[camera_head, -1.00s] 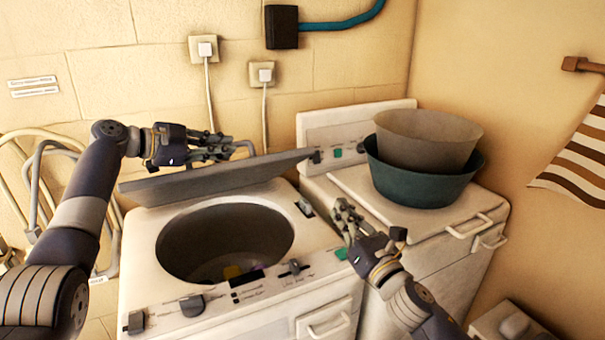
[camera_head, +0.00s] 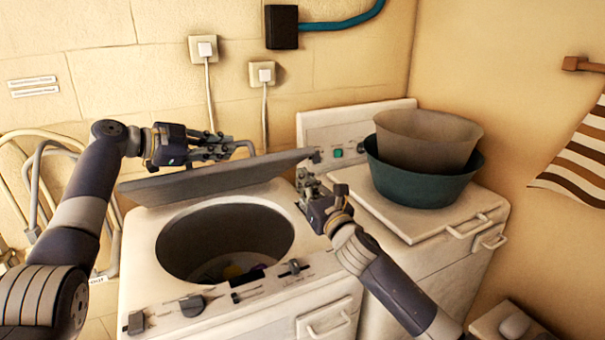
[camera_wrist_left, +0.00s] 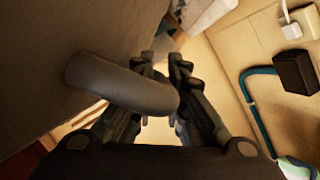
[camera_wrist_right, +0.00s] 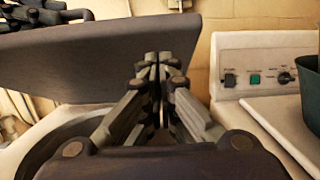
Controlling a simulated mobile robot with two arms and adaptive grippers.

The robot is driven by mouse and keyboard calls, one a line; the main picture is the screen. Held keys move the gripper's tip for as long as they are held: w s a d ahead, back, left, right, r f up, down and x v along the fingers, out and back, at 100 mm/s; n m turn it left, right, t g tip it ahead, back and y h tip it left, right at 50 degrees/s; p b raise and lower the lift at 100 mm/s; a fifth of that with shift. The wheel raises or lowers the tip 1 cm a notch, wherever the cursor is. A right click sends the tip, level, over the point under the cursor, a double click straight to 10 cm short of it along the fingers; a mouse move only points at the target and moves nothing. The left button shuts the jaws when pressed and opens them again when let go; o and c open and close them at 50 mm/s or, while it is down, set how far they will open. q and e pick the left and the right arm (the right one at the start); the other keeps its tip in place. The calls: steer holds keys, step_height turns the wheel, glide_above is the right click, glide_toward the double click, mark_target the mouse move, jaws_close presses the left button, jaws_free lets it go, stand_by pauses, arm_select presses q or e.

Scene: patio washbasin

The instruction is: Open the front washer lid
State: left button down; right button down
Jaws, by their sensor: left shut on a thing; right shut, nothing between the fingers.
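The front washer (camera_head: 140,245) stands with its round tub (camera_head: 225,240) uncovered. Its grey lid (camera_head: 215,180) is raised and tilted up at the back of the opening. My left gripper (camera_head: 228,148) is behind the lid, shut on the lid's handle (camera_head: 247,146); the curved handle also shows in the left wrist view (camera_wrist_left: 120,85). My right gripper (camera_head: 304,180) is shut and empty at the lid's right end, above the washer's right rear corner. In the right wrist view its fingertips (camera_wrist_right: 158,65) overlap the lid's right edge; I cannot tell if they touch it.
A second white washer (camera_head: 400,235) stands close on the right, with a green basin (camera_head: 420,185) and a beige tub (camera_head: 425,135) on it. A wall with sockets (camera_head: 203,48) and cables rises behind. Pipes (camera_head: 35,170) are at the left.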

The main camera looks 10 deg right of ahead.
arm_select(q)
steer(key=shift+f, duration=0.1)
arm_select(e)
steer(key=shift+w+a+r, duration=0.2)
steer(key=shift+w+r, duration=0.4)
steer(key=shift+r, duration=0.3)
